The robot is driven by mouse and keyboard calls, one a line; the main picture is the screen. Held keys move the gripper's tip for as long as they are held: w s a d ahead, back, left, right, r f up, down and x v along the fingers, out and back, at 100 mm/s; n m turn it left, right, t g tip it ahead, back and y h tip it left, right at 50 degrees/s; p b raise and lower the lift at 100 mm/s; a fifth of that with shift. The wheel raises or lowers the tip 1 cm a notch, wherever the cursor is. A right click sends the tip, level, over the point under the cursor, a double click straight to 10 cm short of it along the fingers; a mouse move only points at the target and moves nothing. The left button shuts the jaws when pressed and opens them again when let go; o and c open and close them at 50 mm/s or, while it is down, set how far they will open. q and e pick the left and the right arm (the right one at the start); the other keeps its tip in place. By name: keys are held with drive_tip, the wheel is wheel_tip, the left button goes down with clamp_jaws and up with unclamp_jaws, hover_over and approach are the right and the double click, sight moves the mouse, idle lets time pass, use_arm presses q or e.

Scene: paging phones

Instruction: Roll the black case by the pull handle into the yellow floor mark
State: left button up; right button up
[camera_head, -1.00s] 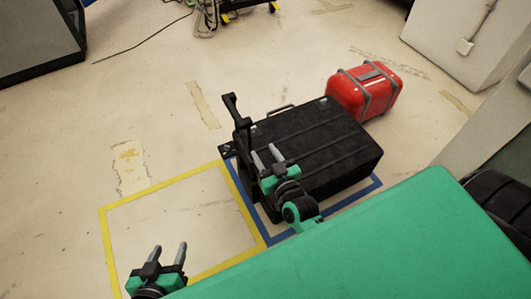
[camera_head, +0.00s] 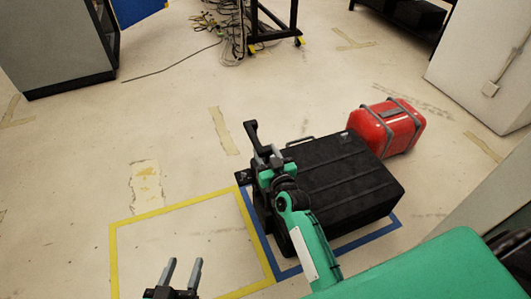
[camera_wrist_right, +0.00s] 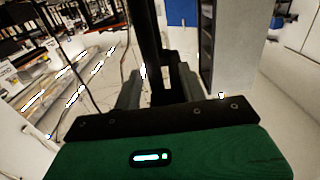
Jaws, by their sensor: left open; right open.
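The black case (camera_head: 335,190) lies inside the blue floor mark (camera_head: 352,243), with its pull handle (camera_head: 251,133) standing up at its left end. The yellow floor mark (camera_head: 172,211) is on the floor to the left, beside the blue one, and holds no case. My right gripper (camera_head: 267,158) is open at the pull handle. In the right wrist view, the dark handle bar (camera_wrist_right: 150,45) stands between the open fingers (camera_wrist_right: 158,88); whether they touch it I cannot tell. My left gripper (camera_head: 184,268) is open and empty over the near part of the yellow mark.
A red case (camera_head: 388,127) lies just behind the black case to the right. A grey cabinet (camera_head: 60,45) stands at the far left, and a wheeled stand with cables (camera_head: 272,40) at the back. Bare floor lies beyond the yellow mark.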

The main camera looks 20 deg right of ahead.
drive_tip(key=shift+w, duration=0.45)
clamp_jaws()
